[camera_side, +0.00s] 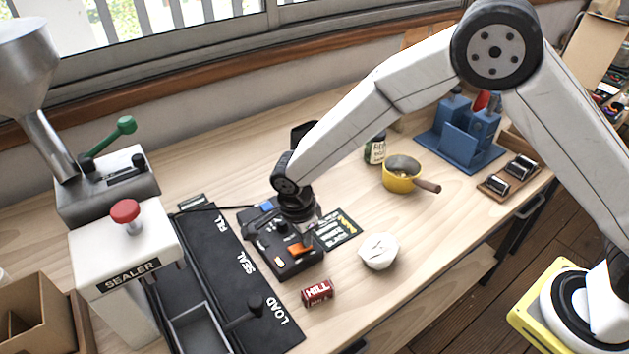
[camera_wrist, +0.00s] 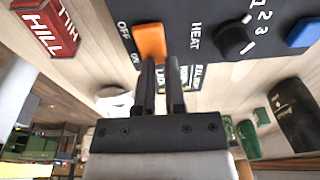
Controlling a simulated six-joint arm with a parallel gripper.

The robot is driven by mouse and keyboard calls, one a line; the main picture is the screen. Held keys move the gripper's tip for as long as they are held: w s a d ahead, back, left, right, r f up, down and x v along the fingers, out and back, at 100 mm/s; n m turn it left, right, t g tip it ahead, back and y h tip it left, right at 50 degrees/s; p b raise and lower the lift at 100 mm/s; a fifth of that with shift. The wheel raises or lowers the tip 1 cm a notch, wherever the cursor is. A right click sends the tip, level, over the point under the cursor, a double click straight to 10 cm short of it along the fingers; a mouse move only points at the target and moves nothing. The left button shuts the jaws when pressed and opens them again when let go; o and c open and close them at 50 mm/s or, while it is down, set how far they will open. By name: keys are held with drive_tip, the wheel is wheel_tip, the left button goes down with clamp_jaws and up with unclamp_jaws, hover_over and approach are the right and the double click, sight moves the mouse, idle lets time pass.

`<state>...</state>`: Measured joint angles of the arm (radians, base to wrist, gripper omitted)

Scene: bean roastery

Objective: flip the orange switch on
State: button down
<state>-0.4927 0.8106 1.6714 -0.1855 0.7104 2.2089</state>
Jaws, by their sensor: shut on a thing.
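The orange switch (camera_side: 300,249) is on a black control box (camera_side: 283,268) on the bench. In the wrist view the orange switch (camera_wrist: 149,38) stands beside the OFF and ON labels. My gripper (camera_side: 311,229) is over the box, pointing down close to the switch. In the wrist view my gripper (camera_wrist: 160,63) has its two dark fingers near together, with a narrow gap, and their tips are at the switch's lower end. They hide part of it. I cannot tell for sure which way the switch is tilted.
The HEAT knob (camera_wrist: 235,38) and a blue button (camera_wrist: 302,32) share the box. A red HILL block (camera_side: 317,292) and a white crumpled item (camera_side: 378,251) lie near it. The sealer (camera_side: 125,250) is left; a yellow pan (camera_side: 401,180) is behind.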

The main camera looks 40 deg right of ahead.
sight(296, 249)
drive_tip(key=shift+s+d+f, duration=0.35)
drive_tip(key=shift+f, duration=0.2)
drive_tip(key=shift+s+a+r, duration=0.1)
drive_tip(key=shift+a+r, duration=0.05)
drive_tip(key=shift+a, duration=0.75)
drive_tip(key=shift+r, duration=0.1)
wheel_tip(296, 249, up, 15)
drive_tip(key=a, duration=0.1)
drive_tip(key=shift+w, duration=0.2)
drive_tip(key=shift+a+f, duration=0.1)
drive_tip(key=shift+f, duration=0.1)
drive_tip(key=f, duration=0.4)
drive_tip(key=d+f, duration=0.1)
drive_tip(key=f, duration=0.4)
drive_tip(key=d+f, duration=0.1)
drive_tip(key=f, duration=0.3)
drive_tip(key=shift+f, duration=0.35)
